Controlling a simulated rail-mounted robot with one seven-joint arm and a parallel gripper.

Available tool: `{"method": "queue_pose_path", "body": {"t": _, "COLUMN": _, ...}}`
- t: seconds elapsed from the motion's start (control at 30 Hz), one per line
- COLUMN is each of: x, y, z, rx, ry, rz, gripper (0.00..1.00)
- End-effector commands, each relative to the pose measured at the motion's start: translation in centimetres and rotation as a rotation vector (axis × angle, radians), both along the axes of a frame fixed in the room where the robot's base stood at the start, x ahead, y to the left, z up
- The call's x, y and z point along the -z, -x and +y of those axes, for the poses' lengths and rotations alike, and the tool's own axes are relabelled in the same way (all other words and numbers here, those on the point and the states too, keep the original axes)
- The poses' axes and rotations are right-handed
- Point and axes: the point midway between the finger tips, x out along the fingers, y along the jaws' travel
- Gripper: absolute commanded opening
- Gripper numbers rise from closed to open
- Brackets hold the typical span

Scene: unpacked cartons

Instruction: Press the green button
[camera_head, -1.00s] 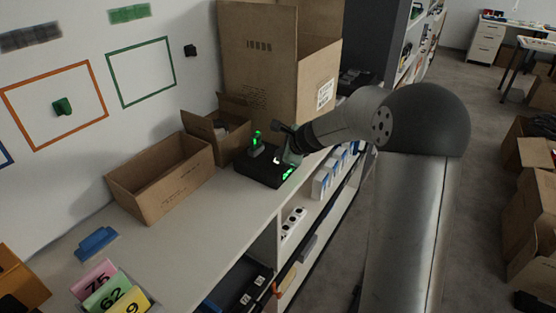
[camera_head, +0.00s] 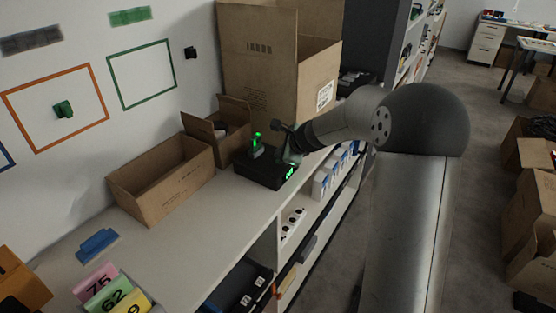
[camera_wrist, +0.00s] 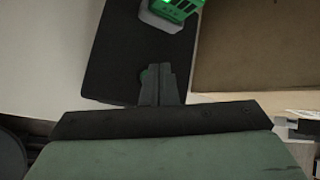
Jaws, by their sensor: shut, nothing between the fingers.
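A black box-like device (camera_head: 262,168) sits on the white counter. It carries an upright piece with a lit green display (camera_head: 257,140) and green lights (camera_head: 290,172) at its right edge. My gripper (camera_head: 290,158) is over the device's right part. In the wrist view, my gripper (camera_wrist: 160,82) is shut and empty, its fingertips over the device's dark top (camera_wrist: 125,50). The green display piece (camera_wrist: 180,8) is at the top edge there.
A tall carton (camera_head: 270,70) stands behind the device. A small open carton (camera_head: 205,130) and a longer open carton (camera_head: 165,190) stand to its left. A blue object (camera_head: 97,245) and numbered cards (camera_head: 112,290) lie nearer. Counter between them is clear.

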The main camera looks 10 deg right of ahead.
Motion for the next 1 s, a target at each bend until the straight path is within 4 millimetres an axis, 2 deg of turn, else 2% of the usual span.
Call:
{"method": "queue_pose_path", "body": {"t": 0.17, "x": -0.6, "y": 0.0, "z": 0.0, "rx": 0.000, "ry": 0.000, "rz": 0.000, "gripper": 0.00}}
{"method": "queue_pose_path", "body": {"t": 0.7, "x": -5.9, "y": 0.0, "z": 0.0, "rx": 0.000, "ry": 0.000, "rz": 0.000, "gripper": 0.00}}
{"method": "queue_pose_path", "body": {"t": 1.0, "x": -6.0, "y": 0.0, "z": 0.0, "rx": 0.000, "ry": 0.000, "rz": 0.000, "gripper": 0.00}}
